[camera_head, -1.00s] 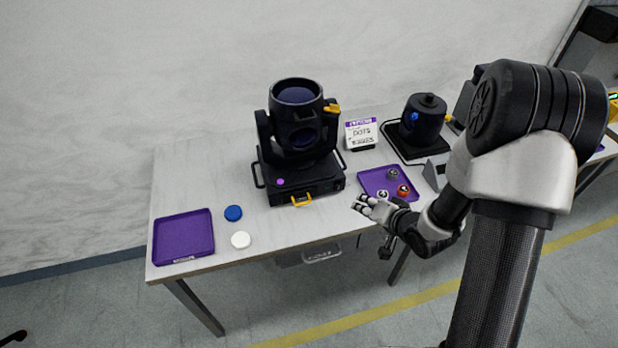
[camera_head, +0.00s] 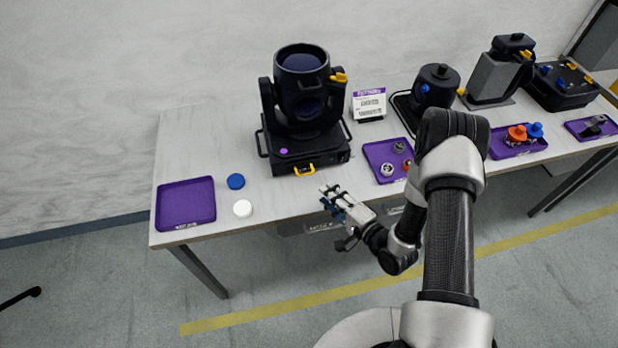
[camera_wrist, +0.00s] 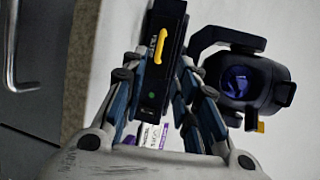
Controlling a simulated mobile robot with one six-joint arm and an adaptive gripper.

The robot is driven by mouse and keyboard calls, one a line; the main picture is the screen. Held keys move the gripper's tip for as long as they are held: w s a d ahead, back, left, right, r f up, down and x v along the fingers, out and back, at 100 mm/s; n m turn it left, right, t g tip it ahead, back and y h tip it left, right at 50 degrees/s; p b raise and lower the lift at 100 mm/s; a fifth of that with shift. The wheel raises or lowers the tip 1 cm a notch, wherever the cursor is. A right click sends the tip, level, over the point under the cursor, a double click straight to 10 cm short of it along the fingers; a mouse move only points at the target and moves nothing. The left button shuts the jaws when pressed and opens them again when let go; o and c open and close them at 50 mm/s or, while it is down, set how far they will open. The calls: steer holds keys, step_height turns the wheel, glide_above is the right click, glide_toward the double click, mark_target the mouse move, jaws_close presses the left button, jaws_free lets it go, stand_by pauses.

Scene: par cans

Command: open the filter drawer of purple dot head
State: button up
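The purple dot head is a black moving-head light (camera_head: 302,100) on a dark base, with a purple dot (camera_head: 284,151) on top of the base. A yellow pull handle (camera_head: 304,170) sits low on the base's front face and looks closed in against it. My gripper (camera_head: 333,196) is at the table's front edge, below and right of the handle, apart from it. In the wrist view my gripper (camera_wrist: 155,80) has its fingers spread with nothing between them. The yellow handle (camera_wrist: 158,46) shows beyond the fingertips, with the lamp body (camera_wrist: 245,80) to the right.
An empty purple tray (camera_head: 186,203), a blue disc (camera_head: 235,181) and a white disc (camera_head: 242,208) lie to the left. A purple tray with small parts (camera_head: 372,152), a sign (camera_head: 369,105) and another black fixture (camera_head: 436,88) stand right. Table in front of the head is clear.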

steer(key=b+x, duration=0.2)
steer(key=x, duration=0.9)
steer(key=shift+c, duration=0.4)
jaws_close()
